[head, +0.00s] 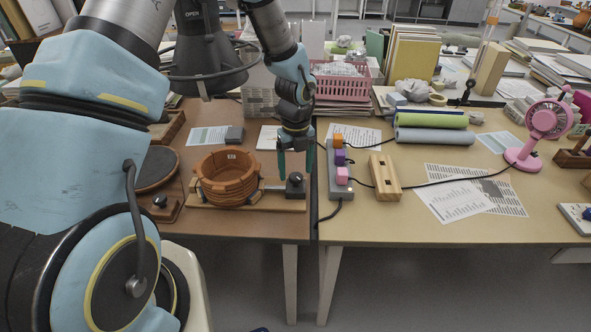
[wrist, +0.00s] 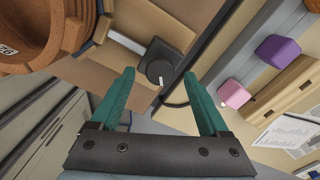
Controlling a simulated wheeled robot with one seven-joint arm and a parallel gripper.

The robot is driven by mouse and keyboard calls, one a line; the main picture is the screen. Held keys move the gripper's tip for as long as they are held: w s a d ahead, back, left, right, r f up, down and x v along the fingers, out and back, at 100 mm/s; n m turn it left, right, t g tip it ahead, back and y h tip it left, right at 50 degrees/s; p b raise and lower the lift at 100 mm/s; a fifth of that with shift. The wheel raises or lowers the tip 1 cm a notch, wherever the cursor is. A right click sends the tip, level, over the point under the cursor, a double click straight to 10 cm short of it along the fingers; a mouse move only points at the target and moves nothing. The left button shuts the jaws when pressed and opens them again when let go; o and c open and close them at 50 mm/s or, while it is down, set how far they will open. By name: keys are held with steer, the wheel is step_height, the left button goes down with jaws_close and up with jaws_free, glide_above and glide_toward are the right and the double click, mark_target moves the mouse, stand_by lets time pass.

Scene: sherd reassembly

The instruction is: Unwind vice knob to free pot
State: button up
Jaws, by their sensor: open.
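The terracotta pot (head: 229,175) sits upright in the wooden vice (head: 262,201) on the left table, with a small label on its rim. It also shows at the upper left of the wrist view (wrist: 38,28). The vice knob (head: 295,180) is a dark round piece on a black block at the vice's right end; in the wrist view the knob (wrist: 160,71) appears just beyond and between my fingertips. My gripper (head: 295,165) is open and empty, with teal fingers pointing down just above the knob. In the wrist view the gripper (wrist: 158,75) shows both fingers apart.
A grey power strip (head: 338,182) with coloured cubes stands right of the vice, beside a wooden block (head: 384,177). A round dark turntable (head: 157,168) is left of the pot. A pink basket (head: 342,82) and a pink fan (head: 540,125) stand farther back and right.

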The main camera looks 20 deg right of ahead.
steer(key=shift+f, duration=0.8)
steer(key=shift+c, duration=0.3)
jaws_close()
